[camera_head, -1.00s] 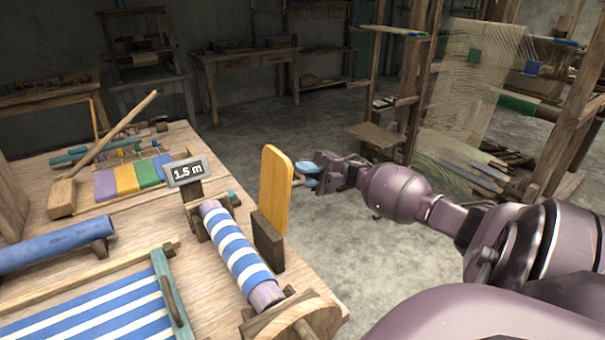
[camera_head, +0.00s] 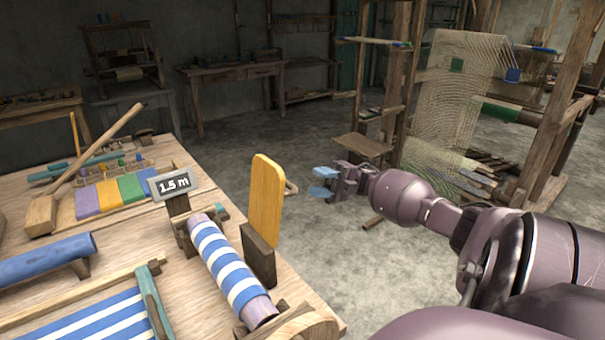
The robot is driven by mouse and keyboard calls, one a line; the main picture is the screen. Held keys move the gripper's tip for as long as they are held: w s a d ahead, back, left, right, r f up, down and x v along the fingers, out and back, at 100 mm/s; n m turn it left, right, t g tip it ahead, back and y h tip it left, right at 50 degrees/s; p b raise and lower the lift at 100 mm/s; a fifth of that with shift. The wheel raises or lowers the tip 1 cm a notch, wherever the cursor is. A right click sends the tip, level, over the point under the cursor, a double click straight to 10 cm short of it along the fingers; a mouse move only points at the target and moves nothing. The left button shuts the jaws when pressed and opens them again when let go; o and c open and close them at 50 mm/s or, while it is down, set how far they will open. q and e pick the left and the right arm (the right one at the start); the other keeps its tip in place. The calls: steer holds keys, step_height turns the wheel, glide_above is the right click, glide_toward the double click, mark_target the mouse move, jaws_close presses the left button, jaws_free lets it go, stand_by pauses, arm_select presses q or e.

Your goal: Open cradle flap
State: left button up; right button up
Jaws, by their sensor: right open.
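The yellow flap (camera_head: 266,201) stands about upright on the right side of the cradle, behind a dark wooden block (camera_head: 258,254). A small light handle (camera_head: 291,188) sticks out from its right face. The cradle holds a roll of blue and white striped cloth (camera_head: 227,262), with a wooden end piece (camera_head: 297,328) at the near end. My right gripper (camera_head: 322,181) has blue fingertips. It is open and empty, to the right of the handle and apart from it, over the floor beyond the table edge. My left gripper is not in view.
A "1.5 m" sign (camera_head: 174,184) stands just left of the cradle. A tall loom (camera_head: 409,98) stands behind my right arm.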

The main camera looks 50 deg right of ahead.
steer(key=v, duration=0.2)
steer(key=shift+d, duration=0.3)
stand_by(0.3)
steer(key=shift+s, duration=0.1)
